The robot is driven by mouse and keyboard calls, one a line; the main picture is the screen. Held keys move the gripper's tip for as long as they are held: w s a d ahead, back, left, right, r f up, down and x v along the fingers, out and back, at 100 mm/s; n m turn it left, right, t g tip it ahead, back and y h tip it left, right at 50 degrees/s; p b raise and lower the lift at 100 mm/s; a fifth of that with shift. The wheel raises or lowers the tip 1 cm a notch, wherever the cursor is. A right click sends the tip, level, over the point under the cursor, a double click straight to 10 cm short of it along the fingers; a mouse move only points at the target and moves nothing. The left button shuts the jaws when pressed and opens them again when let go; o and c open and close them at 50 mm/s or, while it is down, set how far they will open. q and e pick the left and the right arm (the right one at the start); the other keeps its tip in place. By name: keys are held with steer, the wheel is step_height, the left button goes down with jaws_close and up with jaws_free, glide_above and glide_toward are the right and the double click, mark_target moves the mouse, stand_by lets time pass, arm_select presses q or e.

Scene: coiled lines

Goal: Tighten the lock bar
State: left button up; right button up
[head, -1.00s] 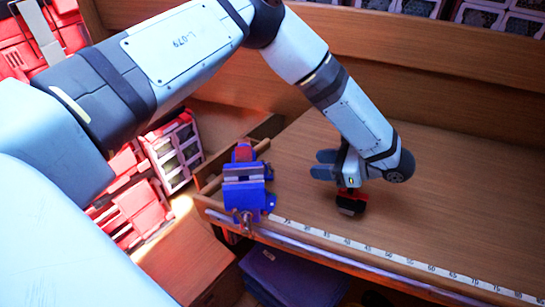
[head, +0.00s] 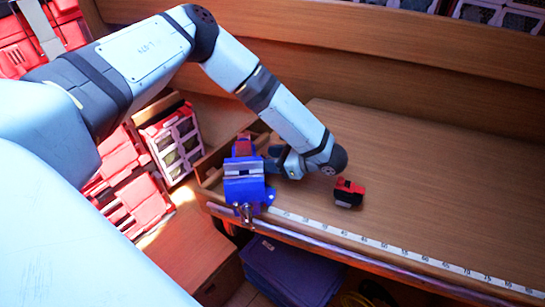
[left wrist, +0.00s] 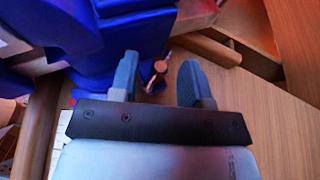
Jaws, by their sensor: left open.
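A blue bench vise (head: 244,190) is mounted at the left end of the wooden bench. In the left wrist view its blue body (left wrist: 110,35) fills the upper left. A small metal bar with a round coppery end (left wrist: 157,73) sticks out beside the vise body, seen between my fingertips; I take it as the lock bar. My left gripper (head: 270,160) is open just right of the vise; its two blue-grey fingers (left wrist: 159,80) are apart, with nothing gripped. I cannot tell whether they touch the bar. My right gripper is out of view.
A red and black block (head: 348,193) lies on the bench right of my gripper. A white measuring strip (head: 400,253) runs along the front edge. The vise's front handle (head: 245,213) overhangs that edge. Red bins (head: 125,180) stand left. The bench's right side is clear.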

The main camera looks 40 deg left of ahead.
arm_select(q)
jaws_close()
stand_by(0.5)
stand_by(0.7)
jaws_free()
steer(key=shift+d, duration=0.1)
steer(key=b+v, duration=0.2)
steer(key=v, duration=1.1)
steer(key=shift+w+d+r, duration=0.15)
steer(key=shift+d+r, duration=0.05)
steer(key=shift+d, duration=0.05)
